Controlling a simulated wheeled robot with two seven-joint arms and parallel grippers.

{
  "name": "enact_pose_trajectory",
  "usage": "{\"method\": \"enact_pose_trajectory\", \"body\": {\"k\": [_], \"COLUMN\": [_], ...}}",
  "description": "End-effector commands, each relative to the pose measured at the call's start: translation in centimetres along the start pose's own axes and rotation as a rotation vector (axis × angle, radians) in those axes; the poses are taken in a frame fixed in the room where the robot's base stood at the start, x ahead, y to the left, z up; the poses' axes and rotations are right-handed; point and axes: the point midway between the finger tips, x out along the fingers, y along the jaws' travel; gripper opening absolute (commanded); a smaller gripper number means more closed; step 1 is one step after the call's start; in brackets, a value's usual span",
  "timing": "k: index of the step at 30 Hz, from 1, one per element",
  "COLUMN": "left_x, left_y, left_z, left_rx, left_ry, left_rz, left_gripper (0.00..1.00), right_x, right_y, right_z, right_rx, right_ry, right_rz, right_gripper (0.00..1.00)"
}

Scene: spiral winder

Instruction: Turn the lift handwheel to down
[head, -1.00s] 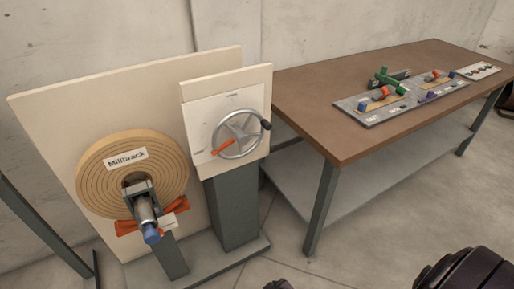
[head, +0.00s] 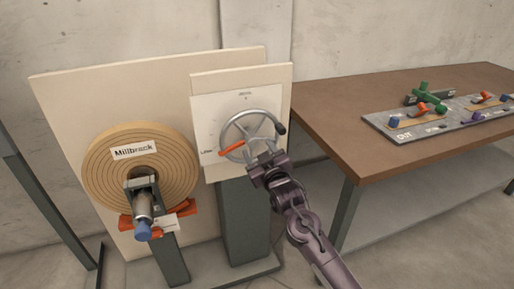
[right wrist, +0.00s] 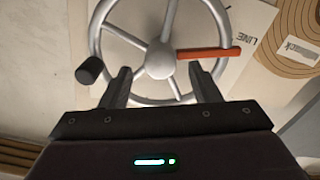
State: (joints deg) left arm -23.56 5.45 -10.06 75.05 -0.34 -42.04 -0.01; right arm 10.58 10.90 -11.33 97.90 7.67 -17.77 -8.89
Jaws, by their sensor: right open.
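The lift handwheel (head: 250,135) is a silver spoked wheel on a pale upright panel, with a black knob (head: 280,128) at its right. An orange pointer (head: 231,148) reaches left and slightly down, toward a label that reads LINE in the right wrist view. A small label above the wheel is too small to read. My right gripper (head: 259,157) is open at the wheel's lower part. In the right wrist view its two fingers reach over the rim, either side of the hub (right wrist: 160,60); contact is unclear. My left gripper is out of view.
A wooden spiral disc (head: 105,170) labelled Millbrack stands left of the panel, with a blue-ended shaft (head: 143,218) sticking out. A brown table (head: 330,115) on the right holds a grey board (head: 400,134) with several coloured parts.

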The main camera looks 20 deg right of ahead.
Motion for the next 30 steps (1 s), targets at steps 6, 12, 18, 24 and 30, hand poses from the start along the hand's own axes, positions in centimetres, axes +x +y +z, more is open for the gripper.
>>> {"method": "enact_pose_trajectory", "body": {"k": [6, 12, 18, 24, 30], "left_x": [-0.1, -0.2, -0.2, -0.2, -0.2], "left_y": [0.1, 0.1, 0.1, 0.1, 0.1], "left_z": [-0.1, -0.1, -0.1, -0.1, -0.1], "left_rx": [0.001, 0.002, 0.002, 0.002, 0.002], "left_ry": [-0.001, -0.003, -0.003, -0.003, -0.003], "left_rz": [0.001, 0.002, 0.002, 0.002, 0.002], "left_gripper": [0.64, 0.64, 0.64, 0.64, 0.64], "right_x": [2.4, 2.7, 2.7, 2.7, 2.7], "right_y": [-0.1, -0.1, -0.1, -0.1, -0.1], "right_z": [0.0, 0.1, 0.1, 0.1, 0.1], "right_rx": [0.001, 0.001, 0.0, 0.0, 0.0], "right_ry": [0.001, -0.001, -0.001, -0.001, -0.001], "right_rz": [-0.001, -0.002, -0.001, -0.001, -0.001], "right_gripper": [0.56, 0.56, 0.46, 0.2, 0.0]}}
